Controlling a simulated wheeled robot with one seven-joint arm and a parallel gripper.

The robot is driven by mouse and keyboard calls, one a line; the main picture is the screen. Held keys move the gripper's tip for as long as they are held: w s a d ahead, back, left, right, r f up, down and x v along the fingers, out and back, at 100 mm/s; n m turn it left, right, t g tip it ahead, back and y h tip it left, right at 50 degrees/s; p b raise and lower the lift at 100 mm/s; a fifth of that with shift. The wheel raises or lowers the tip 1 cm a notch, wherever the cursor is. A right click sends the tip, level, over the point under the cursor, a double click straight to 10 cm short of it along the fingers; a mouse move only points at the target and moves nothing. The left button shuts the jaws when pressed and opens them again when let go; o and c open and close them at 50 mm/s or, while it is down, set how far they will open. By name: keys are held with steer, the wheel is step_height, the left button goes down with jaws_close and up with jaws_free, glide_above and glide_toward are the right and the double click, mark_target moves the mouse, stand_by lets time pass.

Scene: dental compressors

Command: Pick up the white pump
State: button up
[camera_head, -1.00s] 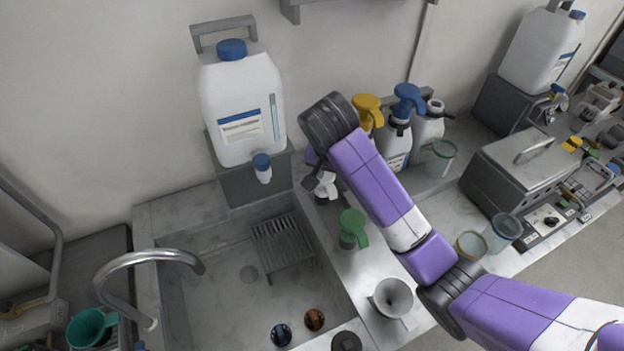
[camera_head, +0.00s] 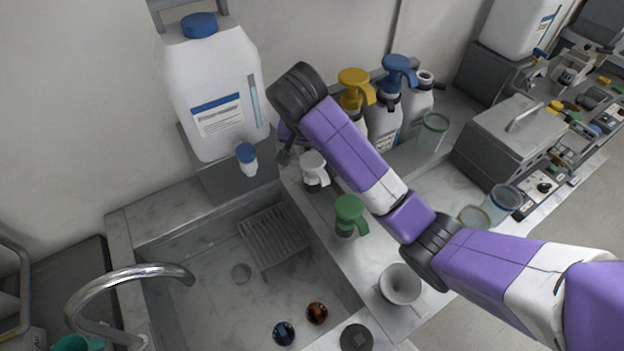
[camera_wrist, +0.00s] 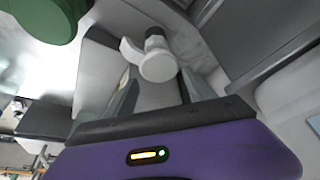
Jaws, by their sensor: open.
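The white pump (camera_head: 314,167) stands upright on the counter ledge right of the sink, with a white spouted head on a dark lower part. In the wrist view the white pump (camera_wrist: 157,64) shows from above, ahead of and between the finger ends, with its spout to the left. My gripper (camera_wrist: 158,80) is open and empty, with a finger on either side of the picture's middle. In the head view my gripper (camera_head: 287,152) is partly hidden by my wrist and is just left of the pump head. I cannot tell whether a finger touches it.
A green pump (camera_head: 350,213) stands close in front. Bottles with a yellow pump (camera_head: 355,88) and a blue pump (camera_head: 397,72) stand behind my arm. A large white canister (camera_head: 215,95) stands at the back left. The sink (camera_head: 215,285) and a grey funnel (camera_head: 400,285) are nearer.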

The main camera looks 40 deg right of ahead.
mark_target(313, 158)
steer(key=b+x, duration=0.2)
steer(key=x, duration=0.1)
steer(key=shift+s+a+b, duration=0.1)
steer(key=shift+a+b, duration=0.05)
steer(key=shift+b, duration=0.25)
steer(key=shift+p+x, duration=0.35)
steer(key=shift+x, duration=0.55)
jaws_close()
